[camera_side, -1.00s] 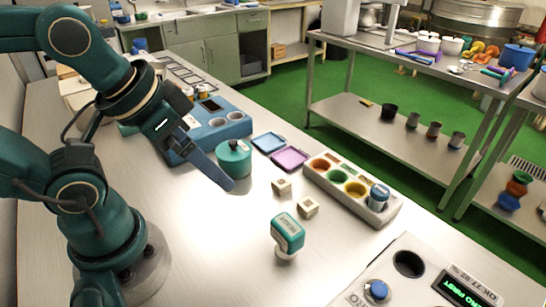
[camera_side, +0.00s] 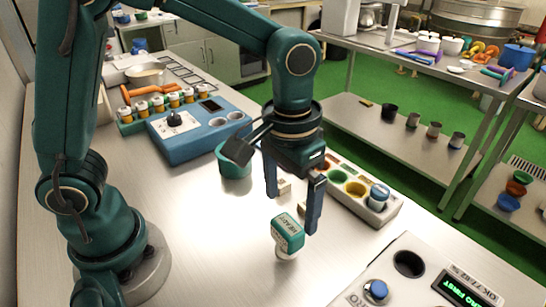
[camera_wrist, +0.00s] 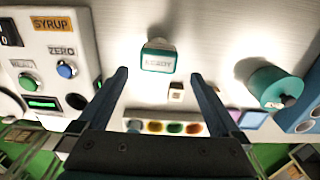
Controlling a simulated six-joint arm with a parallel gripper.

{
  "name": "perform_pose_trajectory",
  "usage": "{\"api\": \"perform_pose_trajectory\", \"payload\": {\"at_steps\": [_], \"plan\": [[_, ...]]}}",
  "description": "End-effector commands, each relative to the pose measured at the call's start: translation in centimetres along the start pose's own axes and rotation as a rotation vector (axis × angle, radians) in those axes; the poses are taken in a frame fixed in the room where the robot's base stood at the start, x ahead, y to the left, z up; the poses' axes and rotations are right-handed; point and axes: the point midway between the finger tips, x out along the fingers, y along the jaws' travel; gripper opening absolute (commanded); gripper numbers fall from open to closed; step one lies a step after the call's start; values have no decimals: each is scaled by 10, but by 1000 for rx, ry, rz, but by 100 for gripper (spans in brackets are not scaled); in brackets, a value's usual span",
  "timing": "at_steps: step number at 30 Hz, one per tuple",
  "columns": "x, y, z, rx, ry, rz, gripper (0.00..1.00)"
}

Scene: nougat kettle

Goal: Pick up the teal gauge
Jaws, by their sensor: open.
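The teal gauge (camera_side: 288,232) stands on the steel table on a pale base, with lettering on its teal head. In the wrist view the gauge (camera_wrist: 158,57) is at top centre, just beyond the fingertips. My gripper (camera_side: 291,212) points down over the gauge, with its two blue fingers spread apart. In the wrist view my gripper (camera_wrist: 159,76) is open and nothing is between the fingers.
A tray with coloured wells (camera_side: 355,188) and small pale blocks (camera_side: 284,187) lie behind the gripper. A white control panel (camera_side: 420,275) is at front right. Bare table lies around the gauge.

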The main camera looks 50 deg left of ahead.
Motion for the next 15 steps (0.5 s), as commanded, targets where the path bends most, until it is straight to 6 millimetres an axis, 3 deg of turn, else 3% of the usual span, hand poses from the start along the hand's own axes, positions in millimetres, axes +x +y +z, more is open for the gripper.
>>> {"api": "perform_pose_trajectory", "payload": {"at_steps": [15], "plan": [[55, 3, 7, 19, -29, -10, 100]]}}
